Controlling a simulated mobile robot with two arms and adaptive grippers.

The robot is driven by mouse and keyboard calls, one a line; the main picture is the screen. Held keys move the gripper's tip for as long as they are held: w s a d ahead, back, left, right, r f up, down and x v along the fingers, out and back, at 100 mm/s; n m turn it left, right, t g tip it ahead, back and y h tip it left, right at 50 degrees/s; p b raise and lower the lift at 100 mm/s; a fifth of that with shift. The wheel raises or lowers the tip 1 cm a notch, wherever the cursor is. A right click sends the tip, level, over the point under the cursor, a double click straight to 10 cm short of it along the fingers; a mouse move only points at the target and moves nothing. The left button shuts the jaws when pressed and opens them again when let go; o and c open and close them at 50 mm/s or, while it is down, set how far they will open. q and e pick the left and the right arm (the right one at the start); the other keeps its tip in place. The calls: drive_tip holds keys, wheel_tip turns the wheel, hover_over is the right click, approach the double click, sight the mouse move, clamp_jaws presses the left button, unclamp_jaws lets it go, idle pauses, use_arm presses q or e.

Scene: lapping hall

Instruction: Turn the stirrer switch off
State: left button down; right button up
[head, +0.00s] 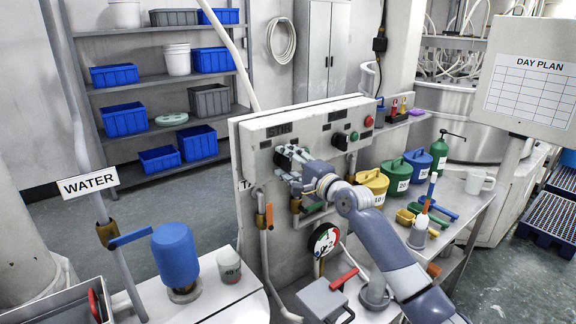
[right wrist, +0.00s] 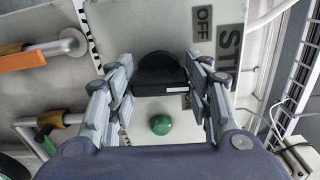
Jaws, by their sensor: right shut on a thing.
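The stirrer switch is a black knob (right wrist: 160,75) on the pale control panel (head: 262,124), below a dark plate (head: 279,131) whose lettering begins "STI". An "OFF" mark (right wrist: 203,26) shows beside the knob in the right wrist view. My right gripper (head: 284,164) is at the panel, its fingers on both sides of the knob and shut on it. In the head view the fingers hide most of the knob. Which mark the knob points to I cannot tell. My left gripper is not in view.
A green button (right wrist: 160,125) lies close to the knob. The panel also carries another black switch (head: 340,141) and a red button (head: 368,121). Green and yellow cans (head: 372,185) stand at the right.

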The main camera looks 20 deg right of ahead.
drive_tip(key=shift+n, duration=0.5)
drive_tip(key=o, duration=1)
drive_tip(key=shift+o, duration=0.2)
drive_tip(key=v, duration=1.2)
